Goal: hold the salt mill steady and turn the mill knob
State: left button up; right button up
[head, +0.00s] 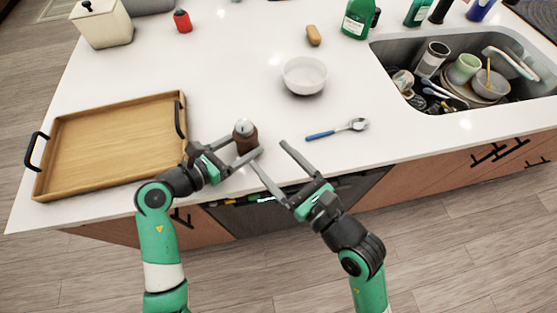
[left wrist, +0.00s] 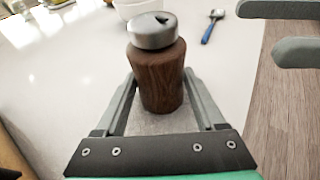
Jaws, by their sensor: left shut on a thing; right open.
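The salt mill is a dark brown wooden body (head: 245,143) with a silver mill knob (head: 241,126) on top. It stands upright near the front edge of the white counter. My left gripper (head: 242,148) is shut on the wooden body. In the left wrist view the mill body (left wrist: 158,78) sits between the two fingers, with the knob (left wrist: 153,31) above them and clear. My right gripper (head: 268,155) is open and empty, just right of the mill, apart from the knob. Its fingers also show at the top right of the left wrist view (left wrist: 280,31).
A wooden tray (head: 75,120) with black handles lies to the left. The sink (head: 410,55) holding dishes is at the far right.

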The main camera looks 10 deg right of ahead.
jog(key=shift+s+d, duration=0.25)
jog(key=shift+s, duration=0.3)
